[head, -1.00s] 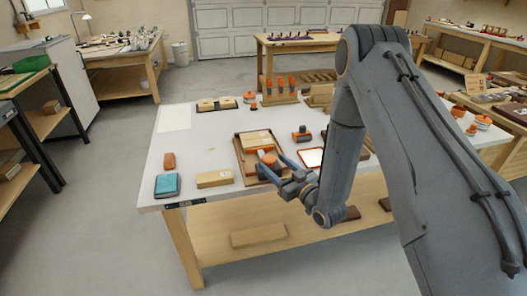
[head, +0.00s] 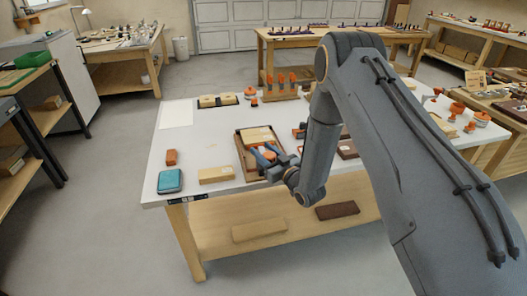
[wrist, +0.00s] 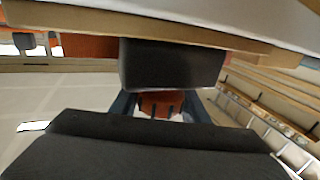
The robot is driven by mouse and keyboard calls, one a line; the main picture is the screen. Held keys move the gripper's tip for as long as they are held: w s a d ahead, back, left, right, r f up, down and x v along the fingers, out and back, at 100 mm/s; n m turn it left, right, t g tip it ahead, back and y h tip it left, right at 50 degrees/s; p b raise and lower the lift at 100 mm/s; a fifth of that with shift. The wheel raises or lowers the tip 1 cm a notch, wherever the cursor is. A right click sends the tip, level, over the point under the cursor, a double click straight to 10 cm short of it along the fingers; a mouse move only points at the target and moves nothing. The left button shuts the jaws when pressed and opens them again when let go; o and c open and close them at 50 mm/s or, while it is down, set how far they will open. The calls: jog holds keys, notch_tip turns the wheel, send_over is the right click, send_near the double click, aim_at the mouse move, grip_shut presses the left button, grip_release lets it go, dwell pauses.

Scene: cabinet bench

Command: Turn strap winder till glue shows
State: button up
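The strap winder's orange knob (head: 268,154) sits at the near end of a wooden tray (head: 241,150) that holds a pale wood block (head: 258,135). My gripper (head: 265,154) reaches in low from the right, its blue fingers on either side of the knob. In the wrist view the orange knob (wrist: 160,103) fills the space between the fingers (wrist: 158,106), which look closed against its sides. A dark block-shaped part (wrist: 172,64) hides the rest of the winder. No glue can be made out at the block's joints.
A teal box (head: 170,181), a wooden block (head: 215,174) and a small orange block (head: 171,157) lie left of the tray. Orange-handled tools in a rack (head: 281,84) stand behind.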

aim_at(270, 161)
jog(key=c, duration=0.5)
jog(key=shift+w+d+m+t+h, duration=0.1)
jog(key=shift+m+t+h, duration=0.4)
jog(key=shift+h, duration=0.25)
jog(key=shift+w+d+m+t+h, duration=0.1)
jog(key=shift+m+t+h, duration=0.3)
jog(key=shift+m+h, duration=0.3)
jog(key=shift+c, duration=0.2)
jog(key=shift+w+d+m+t+h+b, duration=0.1)
jog(key=shift+d+m+t+h+b, duration=0.15)
jog(key=shift+m+h, duration=0.45)
jog(key=shift+d+m+t+h+b, duration=0.1)
jog(key=shift+d+m+t+h, duration=0.2)
jog(key=shift+h, duration=0.7)
jog(key=shift+w+d+m+t+h+b, duration=0.1)
jog(key=shift+m+t+h+b, duration=0.1)
jog(key=shift+m+h, duration=0.55)
jog(key=o, duration=1)
jog(key=shift+o, duration=0.2)
jog(key=shift+s+d+b, duration=0.2)
jog(key=shift+s+b, duration=0.1)
jog(key=shift+s, duration=1)
jog(key=shift+s+d+b, duration=0.15)
jog(key=shift+s+b, duration=0.2)
jog(key=shift+s, duration=0.95)
jog(key=shift+s+d+b, duration=0.2)
jog(key=shift+s+b, duration=0.1)
jog(key=shift+s, duration=1)
